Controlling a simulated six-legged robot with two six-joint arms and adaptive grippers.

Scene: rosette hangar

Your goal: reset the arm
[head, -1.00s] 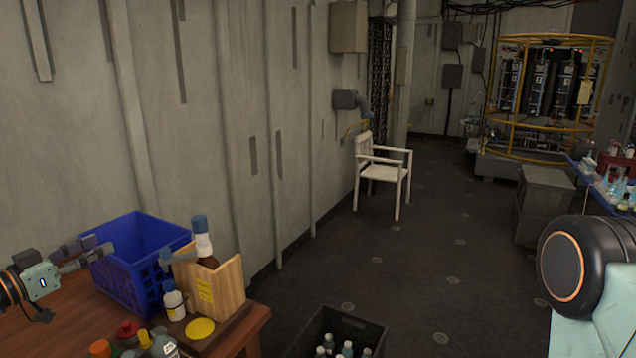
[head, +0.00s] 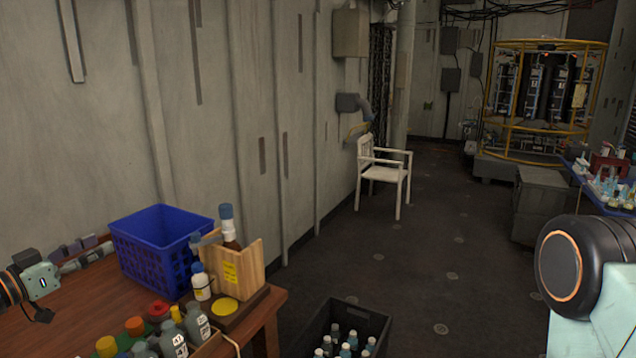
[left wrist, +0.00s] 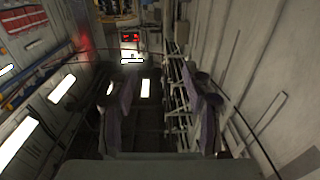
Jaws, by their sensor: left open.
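My left gripper (head: 92,252) shows at the left edge of the head view, to the left of the blue crate and near the wooden table. It also shows in the left wrist view (left wrist: 162,92), where its two fingers stand apart with nothing between them. It is open and empty. My right gripper is out of view; a dark rounded joint at the right edge of the head view looks like part of my own arm.
A wooden table (head: 75,308) holds a blue crate (head: 155,262), a wooden box (head: 238,271) with a bottle, and several bottles. A black crate (head: 318,333) with bottles stands at the bottom. A white chair (head: 384,173) stands by the wall. The floor beyond is mostly open.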

